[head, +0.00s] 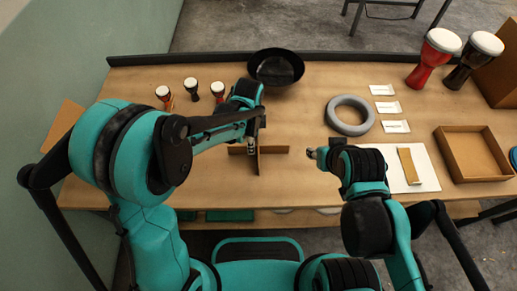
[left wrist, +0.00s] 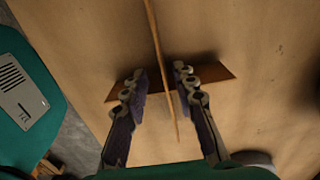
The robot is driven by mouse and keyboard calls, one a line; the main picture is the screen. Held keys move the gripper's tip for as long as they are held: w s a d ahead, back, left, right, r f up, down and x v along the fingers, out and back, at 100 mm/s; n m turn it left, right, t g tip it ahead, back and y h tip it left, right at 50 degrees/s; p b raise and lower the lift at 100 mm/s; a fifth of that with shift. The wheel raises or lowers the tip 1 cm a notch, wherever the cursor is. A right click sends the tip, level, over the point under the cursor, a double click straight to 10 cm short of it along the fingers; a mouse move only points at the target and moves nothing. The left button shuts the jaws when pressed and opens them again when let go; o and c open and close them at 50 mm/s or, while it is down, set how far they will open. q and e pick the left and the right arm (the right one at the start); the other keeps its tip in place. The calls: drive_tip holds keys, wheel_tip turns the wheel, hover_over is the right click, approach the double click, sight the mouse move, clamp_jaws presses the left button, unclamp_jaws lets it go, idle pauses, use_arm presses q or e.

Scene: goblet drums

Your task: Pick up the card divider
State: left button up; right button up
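The card divider (head: 274,150) is a brown cross of upright panels on the wooden table, near the front edge. In the left wrist view one panel of the divider (left wrist: 157,40) shows edge-on and runs between the fingers; a crossing panel passes behind them. My left gripper (head: 252,145) is over the divider in the head view. In the left wrist view the left gripper (left wrist: 160,80) is open, with a gap on each side of the panel. My right gripper (head: 312,153) is right of the divider, apart from it; its fingers are too small to read.
A grey ring (head: 335,119) lies right of the divider, and a black bowl (head: 276,68) stands behind. Small drums (head: 191,87) are at the back left, larger drums (head: 431,60) at the back right. A wooden tray (head: 472,154) and a white sheet (head: 395,181) lie right.

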use_arm(q)
drive_tip(key=f, duration=0.1)
drive_tip(key=f+b, duration=0.1)
drive_tip(key=f, duration=0.2)
drive_tip(key=shift+w+f+b, duration=0.15)
drive_tip(key=shift+w+b, duration=0.1)
drive_tip(key=shift+b, duration=0.15)
drive_tip(key=shift+c, duration=0.6)
clamp_jaws()
